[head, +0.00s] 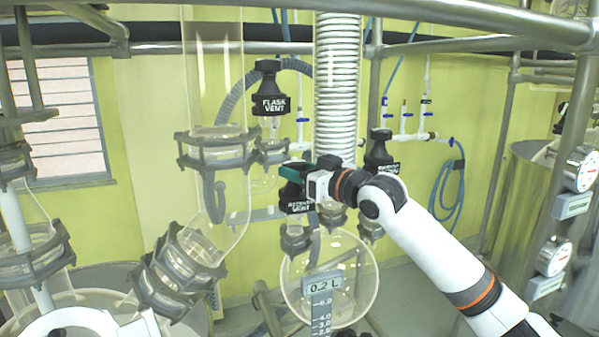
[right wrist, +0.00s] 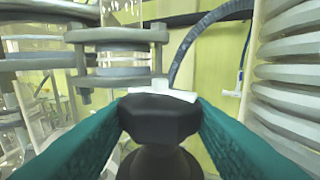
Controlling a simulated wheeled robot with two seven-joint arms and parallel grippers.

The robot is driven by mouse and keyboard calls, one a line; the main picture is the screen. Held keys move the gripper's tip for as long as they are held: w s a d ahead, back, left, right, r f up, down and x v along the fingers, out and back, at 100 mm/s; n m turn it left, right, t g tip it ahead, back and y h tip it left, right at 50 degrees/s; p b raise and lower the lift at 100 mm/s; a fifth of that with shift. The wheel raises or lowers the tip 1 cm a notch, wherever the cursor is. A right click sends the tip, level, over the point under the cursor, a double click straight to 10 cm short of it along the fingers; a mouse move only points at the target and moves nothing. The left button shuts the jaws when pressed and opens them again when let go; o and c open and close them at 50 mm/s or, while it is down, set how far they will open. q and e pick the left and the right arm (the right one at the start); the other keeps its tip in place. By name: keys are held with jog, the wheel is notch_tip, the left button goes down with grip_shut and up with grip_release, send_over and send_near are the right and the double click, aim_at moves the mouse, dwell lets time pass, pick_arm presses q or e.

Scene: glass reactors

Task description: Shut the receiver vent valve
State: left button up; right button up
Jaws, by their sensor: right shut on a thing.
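The receiver vent valve (head: 296,201) has a black cap with a white label, partly hidden behind my right gripper. It sits above the round glass receiver (head: 352,262). My right gripper (head: 299,172) reaches in from the right at the top of this valve. In the right wrist view, the teal fingers of my right gripper (right wrist: 162,108) are on both sides of the black, faceted valve cap (right wrist: 160,122), shut on it. A white bar shows at the cap's far top edge. My left gripper does not show in these views.
The black flask vent valve (head: 268,92) stands higher, behind and to the left. A coiled condenser (head: 338,90) rises just above my right gripper. Another black-capped valve (head: 380,150) is close on the right. Metal frame bars cross the top.

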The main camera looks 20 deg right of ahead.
jog(key=shift+a+h, duration=0.1)
jog(key=shift+h, duration=0.2)
jog(key=m+h, duration=0.1)
jog(key=m+t+h+b, duration=0.1)
jog(key=m+h, duration=0.1)
jog(key=shift+s+a+f+t+h, duration=0.1)
jog(key=shift+a+t+h, duration=0.15)
jog(key=shift+t+h, duration=0.05)
jog(key=m+h, duration=0.1)
jog(key=h, duration=0.1)
jog(key=m+h+b, duration=0.1)
jog(key=h, duration=0.1)
jog(key=m+h+b, duration=0.1)
jog(key=shift+a+m+h, duration=0.25)
jog(key=shift+m+h, duration=0.05)
jog(key=shift+h, duration=0.1)
jog(key=m+h+b, duration=0.1)
jog(key=h, duration=0.1)
jog(key=m+g+h+b, duration=0.1)
jog(key=m+h, duration=0.1)
jog(key=h, duration=0.1)
jog(key=shift+a+f, duration=0.1)
jog(key=shift+a, duration=0.1)
jog(key=shift+w+a+m+g+h+b, duration=0.1)
jog(key=shift+m+g+h+b, duration=0.35)
jog(key=shift+m+g+h, duration=0.5)
jog(key=shift+w+m+g+h+b, duration=0.1)
jog(key=shift+m+g+h+b, duration=0.4)
jog(key=shift+m+h, duration=0.8)
